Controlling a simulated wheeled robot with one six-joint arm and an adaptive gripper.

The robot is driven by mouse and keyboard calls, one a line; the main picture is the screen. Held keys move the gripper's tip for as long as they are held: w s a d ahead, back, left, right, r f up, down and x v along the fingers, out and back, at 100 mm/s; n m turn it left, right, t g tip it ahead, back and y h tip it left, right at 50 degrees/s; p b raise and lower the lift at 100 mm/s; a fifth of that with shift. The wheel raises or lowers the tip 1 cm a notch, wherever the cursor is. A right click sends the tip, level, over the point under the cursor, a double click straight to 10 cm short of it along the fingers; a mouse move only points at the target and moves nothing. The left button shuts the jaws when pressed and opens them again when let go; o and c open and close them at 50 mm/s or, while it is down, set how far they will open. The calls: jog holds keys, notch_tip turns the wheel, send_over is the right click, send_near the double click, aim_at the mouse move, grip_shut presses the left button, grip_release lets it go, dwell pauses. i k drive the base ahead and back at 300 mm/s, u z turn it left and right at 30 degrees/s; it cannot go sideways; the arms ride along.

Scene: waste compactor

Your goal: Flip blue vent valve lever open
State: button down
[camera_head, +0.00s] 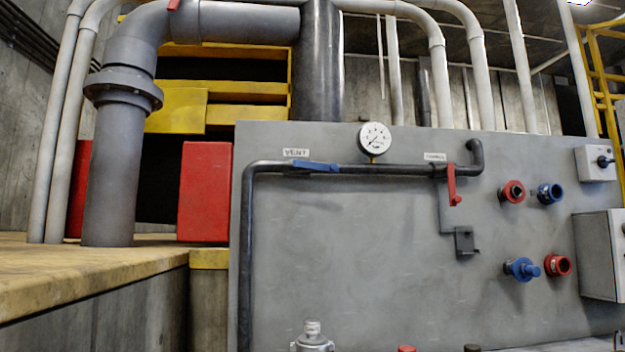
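The blue vent valve lever (316,167) is on the dark horizontal pipe (390,169) near the top of the grey panel (340,250). It lies nearly along the pipe, tilted slightly down to the right. A white VENT label (296,152) is just above its left end. My gripper is not in view, so its place relative to the lever cannot be seen.
A pressure gauge (374,140) stands above the pipe, right of the blue lever. A red lever (452,185) hangs down further right. Red and blue couplings (512,191) stick out on the right. A metal fitting (312,338) shows at the bottom edge. The panel below the blue lever is clear.

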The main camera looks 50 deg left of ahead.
aim_at(333, 167)
jog(key=u, duration=1.55)
